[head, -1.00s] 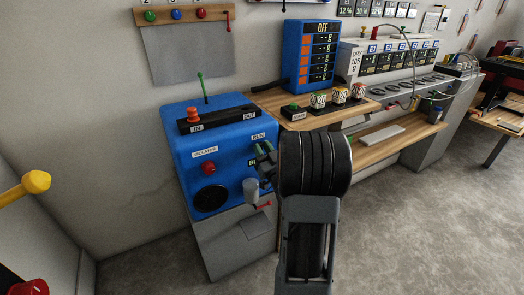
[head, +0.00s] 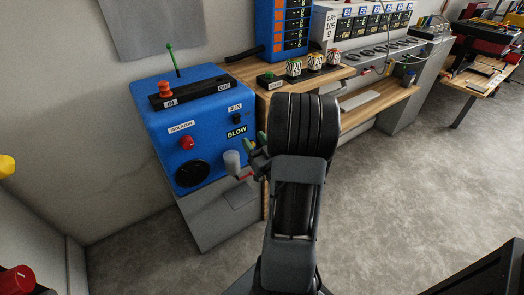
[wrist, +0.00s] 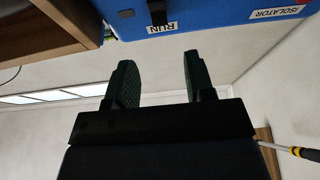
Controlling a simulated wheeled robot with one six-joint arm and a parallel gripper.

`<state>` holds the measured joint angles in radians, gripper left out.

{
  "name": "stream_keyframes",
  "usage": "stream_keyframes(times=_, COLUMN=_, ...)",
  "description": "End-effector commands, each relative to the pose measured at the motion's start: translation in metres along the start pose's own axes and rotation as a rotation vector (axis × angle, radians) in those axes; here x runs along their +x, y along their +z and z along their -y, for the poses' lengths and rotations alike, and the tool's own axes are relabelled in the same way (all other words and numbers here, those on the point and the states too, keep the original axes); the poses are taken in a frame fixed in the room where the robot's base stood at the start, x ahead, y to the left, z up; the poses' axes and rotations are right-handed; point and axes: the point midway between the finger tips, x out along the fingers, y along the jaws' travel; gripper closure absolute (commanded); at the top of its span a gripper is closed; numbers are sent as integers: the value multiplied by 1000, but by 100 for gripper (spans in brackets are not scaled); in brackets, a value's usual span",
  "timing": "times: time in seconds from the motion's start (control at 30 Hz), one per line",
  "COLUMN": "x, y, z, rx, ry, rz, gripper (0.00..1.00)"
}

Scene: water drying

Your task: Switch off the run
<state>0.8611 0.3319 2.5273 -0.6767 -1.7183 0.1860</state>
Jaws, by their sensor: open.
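The RUN switch (head: 237,119) is a small dark switch on the front of the blue machine (head: 160,122), between the RUN label (head: 235,107) and the BLOW label (head: 236,131). My gripper (head: 255,145) is open and empty, just below and right of the BLOW label in the head view. In the wrist view, the two dark green fingers of my gripper (wrist: 155,62) stand apart. The RUN label (wrist: 162,28) appears upside down beyond them, with the dark switch (wrist: 157,11) at the top edge. The fingers look apart from the switch; its position is too small to tell.
A red isolator knob (head: 187,143) and a grey cylinder (head: 232,161) sit on the machine's front. A red mushroom button (head: 166,89) is on top. Open floor (head: 400,190) lies right of my arm.

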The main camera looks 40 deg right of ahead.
Motion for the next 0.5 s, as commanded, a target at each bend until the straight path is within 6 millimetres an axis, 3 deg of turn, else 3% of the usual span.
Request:
stream_keyframes(times=0.03, x=0, y=-8, z=-1, rx=5, ry=0, rz=9, gripper=51)
stream_keyframes(times=0.5, x=-41, y=-4, z=0, rx=3, ry=0, rz=3, gripper=51)
